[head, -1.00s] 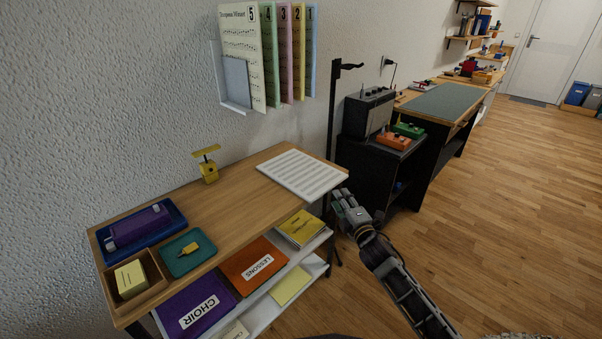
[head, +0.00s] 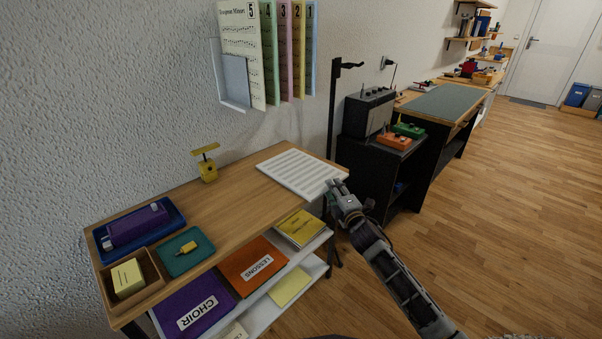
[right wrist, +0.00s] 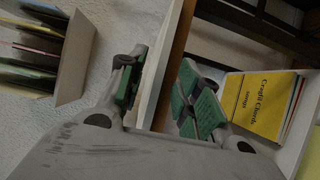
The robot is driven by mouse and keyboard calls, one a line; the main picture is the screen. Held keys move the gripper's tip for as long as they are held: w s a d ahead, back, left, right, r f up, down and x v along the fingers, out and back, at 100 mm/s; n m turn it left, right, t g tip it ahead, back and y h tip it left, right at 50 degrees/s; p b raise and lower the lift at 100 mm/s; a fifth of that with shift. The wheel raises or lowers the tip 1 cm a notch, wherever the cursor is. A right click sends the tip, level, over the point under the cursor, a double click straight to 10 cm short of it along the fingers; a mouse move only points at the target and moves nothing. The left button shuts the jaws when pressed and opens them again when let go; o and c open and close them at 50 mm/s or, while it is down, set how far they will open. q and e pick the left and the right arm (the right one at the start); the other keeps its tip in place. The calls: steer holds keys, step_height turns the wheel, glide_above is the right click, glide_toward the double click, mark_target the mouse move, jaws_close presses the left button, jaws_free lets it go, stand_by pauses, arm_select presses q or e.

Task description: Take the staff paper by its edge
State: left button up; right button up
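The staff paper (head: 300,172), a white sheet or pad with rows of grey lines, lies flat at the right end of the wooden tabletop. My right gripper (head: 338,187) is at its right corner in the head view. In the right wrist view the gripper (right wrist: 160,88) is open, its green-padded fingers apart. The pale edge of the staff paper (right wrist: 156,75) shows between them, beside the brown table edge. I cannot tell whether either finger touches the paper. My left gripper is not in view.
The wooden table (head: 235,195) has a yellow stand (head: 207,165), blue tray (head: 170,232), teal tray (head: 202,258) and wooden box (head: 150,285) to the left. A shelf below holds yellow booklets (head: 300,228). A black cabinet (head: 370,170) stands right of my gripper.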

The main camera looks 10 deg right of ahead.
stand_by(0.4)
jaws_close()
steer(key=shift+r, duration=0.1)
